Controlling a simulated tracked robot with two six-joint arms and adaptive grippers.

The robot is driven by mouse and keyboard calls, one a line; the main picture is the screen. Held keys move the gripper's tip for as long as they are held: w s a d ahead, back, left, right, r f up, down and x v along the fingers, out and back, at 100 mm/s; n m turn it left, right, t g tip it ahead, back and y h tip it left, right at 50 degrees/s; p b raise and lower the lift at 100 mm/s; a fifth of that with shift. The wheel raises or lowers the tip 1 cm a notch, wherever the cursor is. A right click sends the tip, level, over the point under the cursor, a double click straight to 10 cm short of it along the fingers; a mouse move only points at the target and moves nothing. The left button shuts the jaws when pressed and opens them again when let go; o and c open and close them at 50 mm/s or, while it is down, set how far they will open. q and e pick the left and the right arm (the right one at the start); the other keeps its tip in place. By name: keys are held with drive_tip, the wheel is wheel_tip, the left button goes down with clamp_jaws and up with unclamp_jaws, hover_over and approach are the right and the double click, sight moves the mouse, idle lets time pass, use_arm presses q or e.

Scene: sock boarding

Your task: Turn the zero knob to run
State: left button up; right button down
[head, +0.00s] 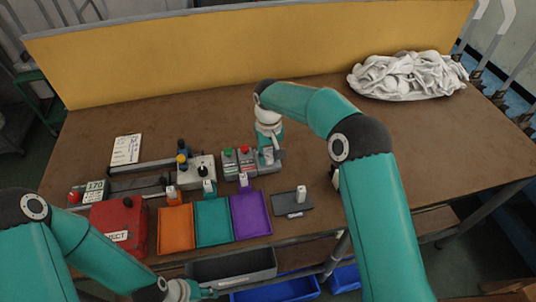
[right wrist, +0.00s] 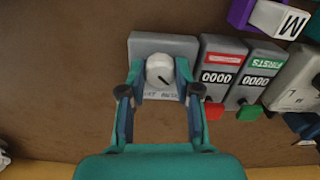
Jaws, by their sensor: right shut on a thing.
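The zero knob is a round white dial (right wrist: 160,70) with a dark pointer line, on a grey box (right wrist: 148,44) in the right wrist view. The pointer slants toward the lower right of that view. Lettering below the knob is partly covered and too small to read. My right gripper (right wrist: 160,80) is shut on the knob, one finger on each side. In the head view the right gripper (head: 268,152) comes down over the box, right of two counters, and hides the knob. My left gripper (head: 200,290) is low at the bottom edge, its fingers too small to judge.
A red-marked counter (right wrist: 222,67) and a green-marked counter (right wrist: 258,74) stand close beside the box, both showing 0000. Orange (head: 175,230), teal (head: 213,222) and purple (head: 250,215) trays lie in front. A white sock heap (head: 405,77) lies back right. The table's middle back is clear.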

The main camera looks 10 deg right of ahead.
sight(268, 156)
drive_tip(key=c, duration=0.8)
unclamp_jaws()
drive_tip(key=shift+r, duration=0.1)
wheel_tip(268, 156, up, 12)
drive_tip(key=shift+f, duration=0.1)
drive_tip(key=shift+w, duration=0.1)
